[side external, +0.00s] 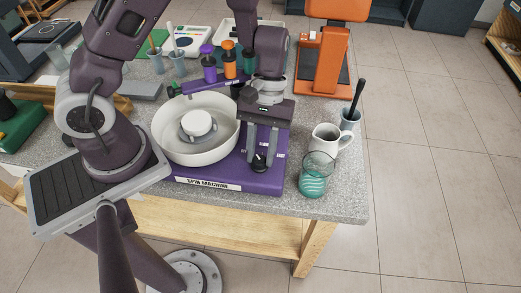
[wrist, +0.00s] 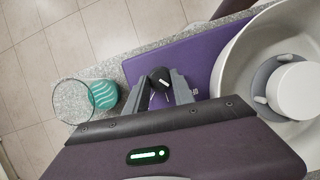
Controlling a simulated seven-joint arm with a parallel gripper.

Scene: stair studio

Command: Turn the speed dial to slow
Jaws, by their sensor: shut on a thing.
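The purple spin machine (side external: 225,187) stands on the grey speckled table, with a label reading "SPIN MACHINE" on its front. A black speed dial (side external: 260,163) with a white pointer line sits at the right of its purple base. The dial also shows in the wrist view (wrist: 160,80). My gripper (side external: 261,160) points down over the dial, with its two grey fingers on either side of it, shut on it. The fingers hide part of the dial's surroundings, and the setting labels are too small to read fully.
A white bowl (side external: 169,125) with a white hub sits left of the dial. Purple and orange bottles (side external: 229,62) stand behind. The floor at right is clear.

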